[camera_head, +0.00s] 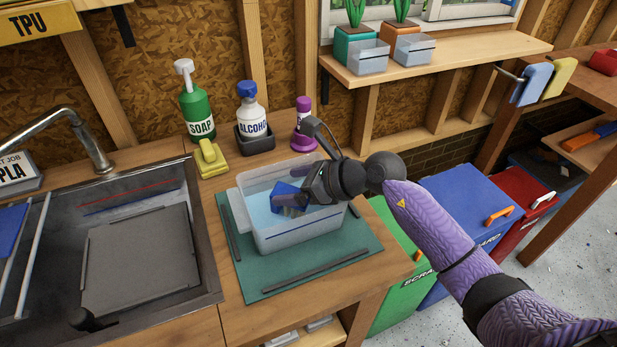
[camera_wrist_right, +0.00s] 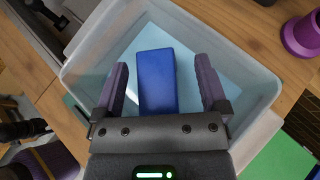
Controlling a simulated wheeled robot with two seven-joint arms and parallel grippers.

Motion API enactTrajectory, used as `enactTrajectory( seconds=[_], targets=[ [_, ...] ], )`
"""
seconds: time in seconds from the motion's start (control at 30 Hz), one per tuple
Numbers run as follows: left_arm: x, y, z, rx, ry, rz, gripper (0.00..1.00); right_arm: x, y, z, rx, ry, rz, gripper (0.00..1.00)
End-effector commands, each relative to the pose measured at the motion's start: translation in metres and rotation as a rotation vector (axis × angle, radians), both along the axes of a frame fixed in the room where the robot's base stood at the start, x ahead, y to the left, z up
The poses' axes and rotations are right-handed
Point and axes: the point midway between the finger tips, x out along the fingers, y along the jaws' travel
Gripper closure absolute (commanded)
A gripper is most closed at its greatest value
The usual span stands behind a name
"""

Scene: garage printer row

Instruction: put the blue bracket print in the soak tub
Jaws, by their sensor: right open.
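The soak tub (camera_head: 298,238) is a translucent, open-topped box with pale blue liquid inside, and it stands on a green mat. The blue bracket print (camera_head: 287,196) is a blue block inside the tub's walls. In the right wrist view, the blue bracket print (camera_wrist_right: 157,78) lies between my spread fingers, with a gap on each side, over the tub (camera_wrist_right: 95,52). My right gripper (camera_head: 303,193) is open and reaches into the tub from the right. How deep the print sits is unclear. A dark part, probably my left gripper (camera_head: 85,318), shows at the sink's lower edge; its fingers cannot be made out.
A sink (camera_head: 205,270) with a grey plate lies left. A dark bar (camera_head: 316,270) lies on the mat's front.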

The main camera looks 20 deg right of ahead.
Motion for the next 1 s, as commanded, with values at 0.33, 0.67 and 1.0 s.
enactTrajectory(
  seconds=[0.33,0.67,1.0],
  targets=[
    [0.003,0.0,0.019,0.002,-0.007,-0.002,0.41,-0.047,-0.051,0.048,-0.004,-0.003,-0.001,0.07],
    [0.003,0.0,0.02,0.001,-0.006,0.0,0.41,-0.072,-0.077,0.069,0.004,-0.006,0.0,0.07],
    [0.004,-0.001,0.02,0.001,-0.006,0.001,0.41,-0.071,-0.077,0.069,0.004,-0.007,-0.001,0.07]
  ],
)
